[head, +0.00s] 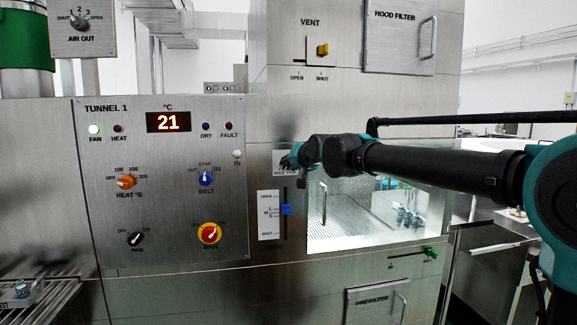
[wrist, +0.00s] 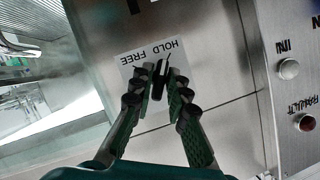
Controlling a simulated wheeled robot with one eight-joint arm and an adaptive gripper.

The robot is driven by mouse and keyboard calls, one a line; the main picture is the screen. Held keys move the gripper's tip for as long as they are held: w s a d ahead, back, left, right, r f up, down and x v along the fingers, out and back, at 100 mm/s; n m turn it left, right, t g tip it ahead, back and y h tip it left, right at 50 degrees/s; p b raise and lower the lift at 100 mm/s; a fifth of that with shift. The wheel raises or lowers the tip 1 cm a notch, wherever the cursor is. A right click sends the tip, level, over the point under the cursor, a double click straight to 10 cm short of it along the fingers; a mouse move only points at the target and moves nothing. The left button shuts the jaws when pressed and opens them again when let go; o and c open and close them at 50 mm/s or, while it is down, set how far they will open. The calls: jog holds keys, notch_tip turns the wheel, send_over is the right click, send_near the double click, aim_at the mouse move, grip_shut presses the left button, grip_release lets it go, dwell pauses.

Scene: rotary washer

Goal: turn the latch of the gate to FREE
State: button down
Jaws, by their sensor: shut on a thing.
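The latch (wrist: 160,80) is a small black knob on a white plate (wrist: 128,62) marked HOLD and FREE, upside down in the wrist view. The two words lie side by side beyond the knob. The knob points towards that lettering, but I cannot tell which word it marks. My gripper (wrist: 160,88) is shut on the latch, one finger on each side. In the head view my gripper (head: 290,161) covers most of the plate and hides the knob. Below it, a lit window (head: 365,222) with an upright handle (head: 323,200) shows the machine's inside.
A blue slider (head: 286,210) on an OPEN to SHUT scale sits just below my gripper. The control panel (head: 160,225) with knobs is to the left. In the wrist view, a white button (wrist: 288,69) and a red lamp (wrist: 304,122) are at the right.

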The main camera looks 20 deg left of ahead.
jog(key=n+t+h, duration=0.1)
jog(key=n, duration=0.2)
jog(key=n+t+h, duration=0.1)
jog(key=n+h, duration=0.1)
jog(key=n, duration=0.1)
jog(key=n+t+h, duration=0.1)
jog(key=n+h, duration=0.1)
jog(key=n, duration=0.1)
jog(key=shift+s+a+t, duration=0.1)
jog(key=shift+a+t, duration=0.1)
jog(key=shift+t, duration=0.1)
dwell(0.3)
jog(key=shift+n+h, duration=0.3)
jog(key=c, duration=1.6)
grip_release()
jog(key=v, duration=1.2)
jog(key=shift+d, duration=0.1)
